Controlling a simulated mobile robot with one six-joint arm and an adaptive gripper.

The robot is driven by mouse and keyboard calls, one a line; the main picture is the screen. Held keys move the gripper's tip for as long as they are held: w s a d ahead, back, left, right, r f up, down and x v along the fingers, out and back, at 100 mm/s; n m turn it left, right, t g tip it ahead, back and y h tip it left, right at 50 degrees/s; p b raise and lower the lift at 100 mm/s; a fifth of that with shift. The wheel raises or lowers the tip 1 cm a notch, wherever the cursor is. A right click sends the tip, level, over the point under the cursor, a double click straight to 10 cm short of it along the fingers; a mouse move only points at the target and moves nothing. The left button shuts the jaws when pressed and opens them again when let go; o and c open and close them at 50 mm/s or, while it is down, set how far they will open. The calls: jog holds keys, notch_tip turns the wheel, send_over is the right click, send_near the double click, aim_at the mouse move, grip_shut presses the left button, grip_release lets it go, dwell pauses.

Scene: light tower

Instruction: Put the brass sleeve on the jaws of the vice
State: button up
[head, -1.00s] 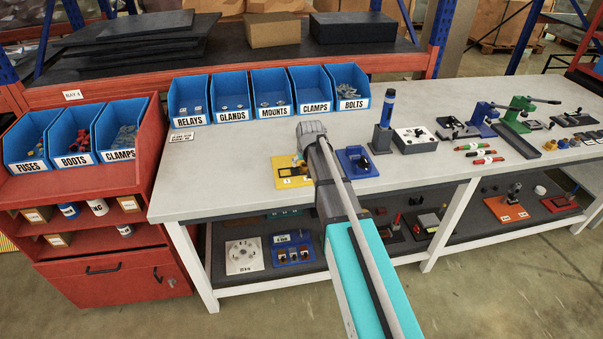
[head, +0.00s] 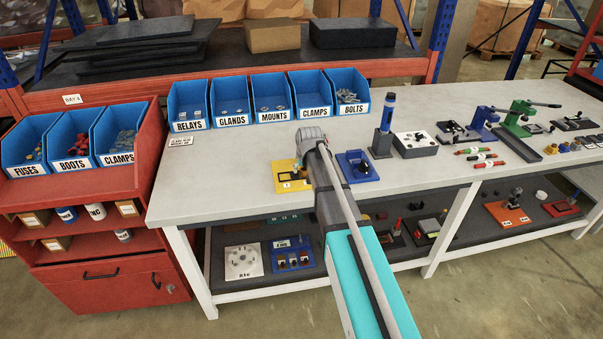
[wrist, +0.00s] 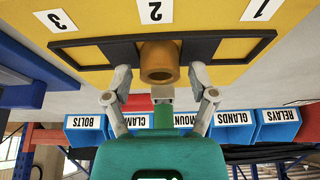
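The brass sleeve (wrist: 160,62) stands on the yellow plate (wrist: 90,20), its open end facing the wrist camera. It is beside the label 2, inside a black rectangular outline. My gripper (wrist: 160,68) has its dark fingertips on both sides of the sleeve, seemingly touching it. Whether the sleeve is clear of the plate cannot be told. In the head view my arm partly hides the yellow plate (head: 292,186) and the sleeve cannot be made out. A small blue fixture (head: 348,160) is just right of the plate; I cannot tell whether it is the vice.
Blue labelled bins (head: 271,115) line the bench's back edge. The bench top (head: 225,170) left of the plate is clear.

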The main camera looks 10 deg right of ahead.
grip_shut()
jog(key=shift+r, duration=0.15)
notch_tip(320, 180, up, 3)
jog(key=p, duration=0.3)
jog(key=s+d+r+p, duration=0.8)
jog(key=d+r+p, duration=0.1)
jog(key=d+p, duration=0.1)
jog(key=shift+d+r, duration=0.35)
jog(key=shift+d, duration=0.3)
jog(key=shift+s, duration=0.1)
dwell(0.3)
